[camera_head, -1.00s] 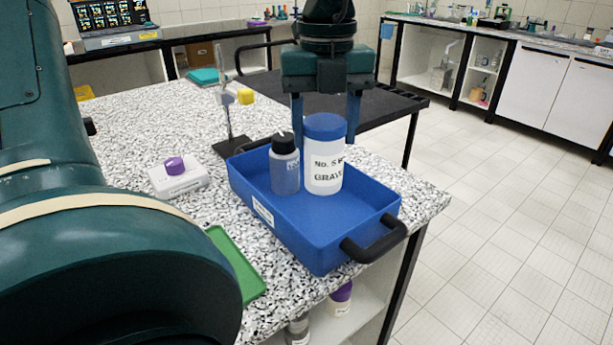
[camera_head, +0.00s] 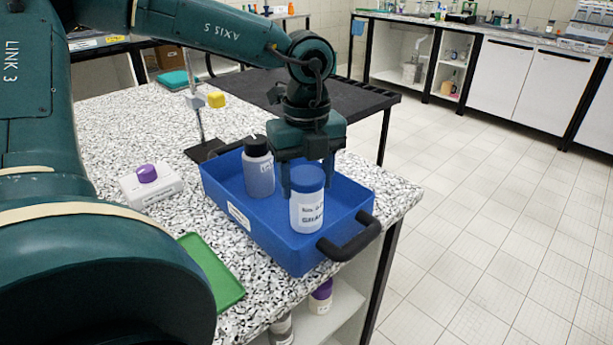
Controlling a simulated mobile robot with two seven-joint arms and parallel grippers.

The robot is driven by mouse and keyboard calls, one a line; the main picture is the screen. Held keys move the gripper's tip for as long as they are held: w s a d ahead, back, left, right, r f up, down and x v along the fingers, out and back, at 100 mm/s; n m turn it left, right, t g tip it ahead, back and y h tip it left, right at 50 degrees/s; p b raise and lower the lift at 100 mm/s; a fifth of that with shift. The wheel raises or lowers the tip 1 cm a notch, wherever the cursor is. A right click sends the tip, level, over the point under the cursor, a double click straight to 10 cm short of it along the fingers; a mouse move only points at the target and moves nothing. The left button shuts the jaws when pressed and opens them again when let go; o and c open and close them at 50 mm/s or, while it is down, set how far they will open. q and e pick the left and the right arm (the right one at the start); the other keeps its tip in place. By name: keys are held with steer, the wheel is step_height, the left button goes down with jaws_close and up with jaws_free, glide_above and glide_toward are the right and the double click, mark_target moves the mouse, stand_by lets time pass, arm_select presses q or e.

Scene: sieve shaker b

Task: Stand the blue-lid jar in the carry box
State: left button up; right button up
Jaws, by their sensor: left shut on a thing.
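The blue-lid jar (camera_head: 307,208), white with a dark printed label, is upright in my left gripper (camera_head: 308,180). The gripper comes from above, with its fingers on either side of the blue lid. In the picture the jar lies within the blue carry box (camera_head: 270,235), toward the end with the near black handle. I cannot tell whether its base touches the box floor. A black-capped bottle (camera_head: 259,174) stands in the box, left of the jar. My right gripper is not in view.
A white block with a purple knob (camera_head: 150,184) and a green tray (camera_head: 212,270) lie left of the box on the speckled bench. The floor at right is clear.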

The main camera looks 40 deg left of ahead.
arm_select(q)
steer(key=shift+f+b, duration=0.25)
steer(key=shift+b, duration=0.15)
steer(key=o, duration=1.3)
steer(key=shift+r, duration=0.1)
step_height(320, 180, up, 12)
steer(key=p, duration=0.1)
steer(key=shift+r, duration=0.25)
